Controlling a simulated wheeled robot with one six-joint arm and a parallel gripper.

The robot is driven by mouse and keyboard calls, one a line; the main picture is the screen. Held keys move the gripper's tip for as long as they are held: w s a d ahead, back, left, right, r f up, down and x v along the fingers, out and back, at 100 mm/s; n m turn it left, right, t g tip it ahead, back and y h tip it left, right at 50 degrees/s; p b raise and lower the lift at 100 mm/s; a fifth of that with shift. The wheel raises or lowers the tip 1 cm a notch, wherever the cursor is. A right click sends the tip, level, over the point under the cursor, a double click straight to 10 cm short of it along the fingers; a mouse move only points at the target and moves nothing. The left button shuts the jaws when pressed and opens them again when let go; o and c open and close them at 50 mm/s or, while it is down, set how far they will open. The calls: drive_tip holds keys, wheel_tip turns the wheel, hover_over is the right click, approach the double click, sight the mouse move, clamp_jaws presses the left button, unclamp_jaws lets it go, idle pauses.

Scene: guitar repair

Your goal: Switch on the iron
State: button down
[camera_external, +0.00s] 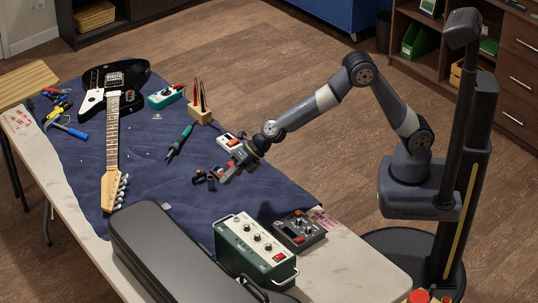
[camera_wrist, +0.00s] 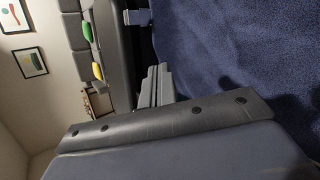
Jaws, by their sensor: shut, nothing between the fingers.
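A green-handled tool that looks like a soldering iron (camera_external: 180,140) lies on the blue mat, left of my gripper. A small white and orange-red unit (camera_external: 230,142) sits behind my gripper. A dark control box (camera_external: 299,230) with knobs and a red button is at the front right. A green box (camera_external: 255,246) with knobs and a red switch stands beside it. I cannot tell which unit powers the iron, or any switch position. My gripper (camera_external: 222,174) is shut and empty, low over the mat. In the wrist view, grey parts of my gripper (camera_wrist: 155,87) show; no switch is visible.
An electric guitar (camera_external: 113,120) lies on the mat (camera_external: 150,170) at left. A long black case (camera_external: 170,250) lies at the front. Small dark parts (camera_external: 200,177) are close by my gripper. A wooden block with upright tools (camera_external: 200,114) stands behind the iron.

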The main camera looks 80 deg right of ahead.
drive_tip(key=w+d+m+b, duration=0.25)
drive_tip(key=d+m, duration=0.35)
drive_tip(key=d, duration=0.6)
wheel_tip(320, 180, up, 2)
drive_tip(key=m+y+b, duration=0.2)
drive_tip(key=m+y, duration=0.1)
drive_tip(key=m, duration=0.6)
hover_over(233, 142)
drive_tip(key=s+a, duration=0.2)
drive_tip(key=s, duration=0.1)
drive_tip(key=s+d+r+m+y+b, duration=0.1)
drive_tip(key=s+d+r+m, duration=0.15)
drive_tip(key=d, duration=0.35)
drive_tip(key=s+d+r+m, duration=0.1)
drive_tip(key=s+d+m, duration=0.2)
drive_tip(key=d, duration=0.3)
wheel_tip(233, 142, down, 9)
drive_tip(key=shift+a+f+t, duration=0.15)
drive_tip(key=shift+a+t, duration=0.25)
drive_tip(key=shift+n, duration=0.25)
drive_tip(key=w+a+f, duration=0.6)
drive_tip(key=shift+w+a+f+b, duration=0.15)
drive_tip(key=shift+w+f+b, duration=0.05)
drive_tip(key=shift+f+b, duration=0.2)
drive_tip(key=shift+f, duration=0.45)
